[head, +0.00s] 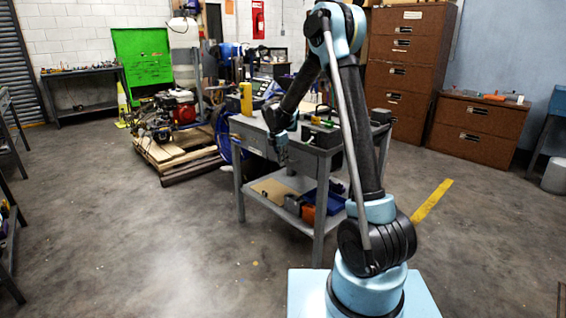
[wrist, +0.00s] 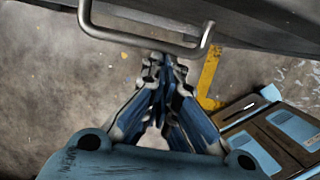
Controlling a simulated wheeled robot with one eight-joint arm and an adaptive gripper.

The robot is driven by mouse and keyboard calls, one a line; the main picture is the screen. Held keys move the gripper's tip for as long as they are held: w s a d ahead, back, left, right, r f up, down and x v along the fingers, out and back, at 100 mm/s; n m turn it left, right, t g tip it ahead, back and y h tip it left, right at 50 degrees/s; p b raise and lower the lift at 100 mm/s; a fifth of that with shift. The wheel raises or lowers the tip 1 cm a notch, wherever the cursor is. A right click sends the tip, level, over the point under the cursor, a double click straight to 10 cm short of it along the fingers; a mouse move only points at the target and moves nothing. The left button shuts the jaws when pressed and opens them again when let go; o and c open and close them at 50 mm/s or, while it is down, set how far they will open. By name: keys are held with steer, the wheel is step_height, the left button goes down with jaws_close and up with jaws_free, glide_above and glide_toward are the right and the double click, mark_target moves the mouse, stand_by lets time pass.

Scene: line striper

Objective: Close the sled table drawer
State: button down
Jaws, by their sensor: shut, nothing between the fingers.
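The grey metal work table (head: 325,159) stands in the middle of the head view, with its drawer front (head: 256,147) below the top. My arm covers part of that side. In the wrist view, the drawer's bent metal bar handle (wrist: 140,40) crosses the top, below a dark grey panel. My gripper (wrist: 160,60) is shut and empty, its fingertips right at the handle's bar; I cannot tell whether they touch it. In the head view my gripper (head: 282,160) hangs beside the table's near side. How far the drawer stands out is not clear.
Tools and boxes lie on the table top, and a blue bin (head: 325,200) is on its lower shelf. A pallet with an engine (head: 182,110) stands to the left. Brown cabinets (head: 408,70) stand behind at right. The floor in front and left is clear.

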steer(key=shift+w+d, duration=0.1)
steer(key=shift+d, duration=0.1)
steer(key=s+a+r, duration=0.4)
steer(key=s+r, duration=0.1)
steer(key=r, duration=0.4)
steer(key=s+d+r+m+y, duration=0.1)
steer(key=s+d+r+m, duration=0.2)
steer(key=s+d+m, duration=0.55)
steer(key=s+d+r+m, duration=0.3)
steer(key=s+d+m, duration=0.2)
steer(key=s+d, duration=0.65)
steer(key=s+d+f+m, duration=0.2)
steer(key=s+f+m, duration=0.1)
steer(key=s, duration=0.4)
steer(key=s+d+f+m, duration=0.2)
steer(key=s+f+m, duration=0.2)
steer(key=s+m, duration=0.2)
steer(key=s+d+f+m+y, duration=0.1)
steer(key=s+d+f+m, duration=0.2)
steer(key=s, duration=0.6)
steer(key=shift+s+f+m, duration=0.2)
steer(key=shift+f+m, duration=0.3)
steer(key=shift+m, duration=0.15)
steer(key=shift+d, duration=0.1)
